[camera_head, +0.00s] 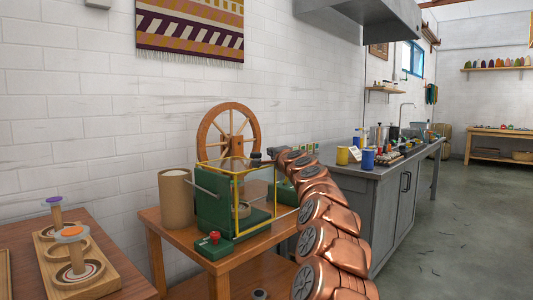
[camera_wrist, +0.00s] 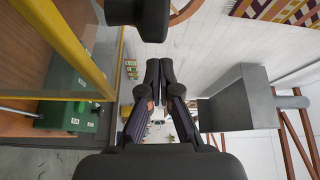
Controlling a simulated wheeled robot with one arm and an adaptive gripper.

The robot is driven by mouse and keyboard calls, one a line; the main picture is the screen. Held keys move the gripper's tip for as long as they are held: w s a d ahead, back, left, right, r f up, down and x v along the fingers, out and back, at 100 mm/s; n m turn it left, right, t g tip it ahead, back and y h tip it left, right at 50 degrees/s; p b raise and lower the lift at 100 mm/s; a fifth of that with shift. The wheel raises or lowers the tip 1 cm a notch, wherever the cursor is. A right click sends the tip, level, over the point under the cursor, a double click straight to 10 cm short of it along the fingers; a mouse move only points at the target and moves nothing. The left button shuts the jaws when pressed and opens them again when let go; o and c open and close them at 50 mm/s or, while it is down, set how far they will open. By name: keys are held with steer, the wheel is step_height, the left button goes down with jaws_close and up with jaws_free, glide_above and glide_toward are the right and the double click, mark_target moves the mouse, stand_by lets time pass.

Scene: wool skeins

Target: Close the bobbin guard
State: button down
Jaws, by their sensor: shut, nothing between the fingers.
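The bobbin guard is a yellow-edged, clear frame (camera_head: 236,205) on the green winding machine (camera_head: 212,212), which stands on a wooden table. How far the guard stands open is hard to tell. A yellow bar (camera_wrist: 68,42) of it runs down the left of the wrist view. A dark round knob (camera_wrist: 124,12) with a short stem is at the top of that view, close beside the bar. My gripper (camera_head: 272,151) is beside the guard's upper right corner in the head view. Its dark fingers (camera_wrist: 160,68) are shut and empty, apart from the yellow bar in the wrist view.
A wooden spoked wheel (camera_head: 229,132) stands behind the machine. A brown cylinder (camera_head: 175,198) stands left of it. A bobbin board (camera_head: 80,268) is on the left table. A grey counter (camera_head: 385,180) with pots and cups is on the right, under a grey hood (camera_head: 365,18).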

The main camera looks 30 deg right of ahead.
steer(key=d+v, duration=0.1)
steer(key=v, duration=0.8)
steer(key=shift+s+p, duration=0.3)
steer(key=shift+s, duration=0.15)
stand_by(0.5)
steer(key=shift+a, duration=0.15)
